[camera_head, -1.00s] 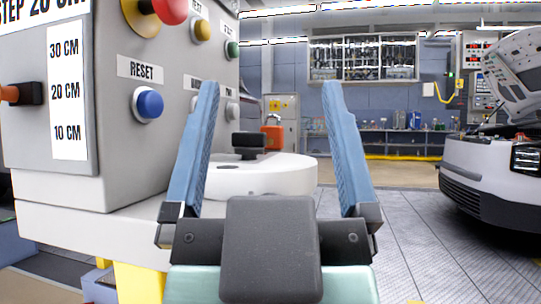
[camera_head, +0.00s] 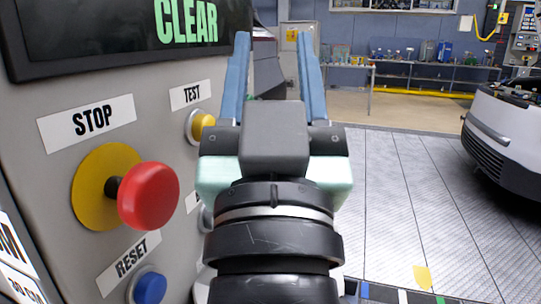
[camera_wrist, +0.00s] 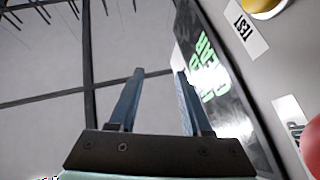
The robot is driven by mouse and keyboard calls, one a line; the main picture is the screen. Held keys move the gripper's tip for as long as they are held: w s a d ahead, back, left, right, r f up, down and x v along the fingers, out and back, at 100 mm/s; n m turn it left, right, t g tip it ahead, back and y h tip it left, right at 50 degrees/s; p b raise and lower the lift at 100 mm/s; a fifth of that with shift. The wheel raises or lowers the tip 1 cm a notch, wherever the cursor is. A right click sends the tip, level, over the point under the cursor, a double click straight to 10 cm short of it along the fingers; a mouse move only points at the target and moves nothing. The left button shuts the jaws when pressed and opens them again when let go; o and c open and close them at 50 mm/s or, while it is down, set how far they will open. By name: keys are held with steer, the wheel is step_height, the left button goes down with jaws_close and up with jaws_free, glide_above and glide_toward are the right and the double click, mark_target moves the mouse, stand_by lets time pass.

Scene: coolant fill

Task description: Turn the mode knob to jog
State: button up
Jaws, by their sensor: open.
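The grey control panel (camera_head: 60,190) fills the left of the head view. I cannot make out the mode knob in either current view; my gripper and wrist cover part of the panel's right side. My gripper (camera_head: 273,40) is open and empty, its two blue fingers pointing away from the head camera, beside the panel's right edge. In the wrist view my gripper (camera_wrist: 159,73) shows its fingers apart with nothing between them, close to the dark screen with green lettering (camera_wrist: 212,80).
A red STOP button (camera_head: 149,196) on a yellow base sticks out from the panel. A yellow TEST button (camera_head: 200,127) and a blue RESET button (camera_head: 149,288) are near it. A dark screen reading CLEAR (camera_head: 110,30) is above. Open floor (camera_head: 400,220) and a car (camera_head: 505,140) lie right.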

steer(key=w+d+r+m+g+p, duration=0.1)
steer(key=w+r+g+p, duration=0.6)
steer(key=p, duration=1.1)
steer(key=w+r+m+g+p, duration=0.1)
steer(key=w+r+p, duration=0.2)
steer(key=r+p, duration=1.1)
steer(key=d+f+m+g+y+p, duration=0.15)
steer(key=f+m+g+p, duration=0.35)
steer(key=f, duration=0.5)
steer(key=d+f+m+g+h+p, duration=0.1)
steer(key=d+f+m+g+p, duration=0.3)
steer(key=f, duration=0.6)
steer(key=s+a+f+m+g+y, duration=0.2)
steer(key=s+f+m+g+y, duration=0.2)
steer(key=s+f+m+g, duration=0.55)
steer(key=w+a+f+t, duration=0.1)
steer(key=f, duration=0.3)
steer(key=w+a+f+t+p, duration=0.1)
steer(key=a+f, duration=0.1)
steer(key=f, duration=0.3)
steer(key=w+a+f+m+t, duration=0.1)
steer(key=f, duration=0.3)
steer(key=shift+a+f, duration=0.15)
steer(key=shift+a, duration=0.1)
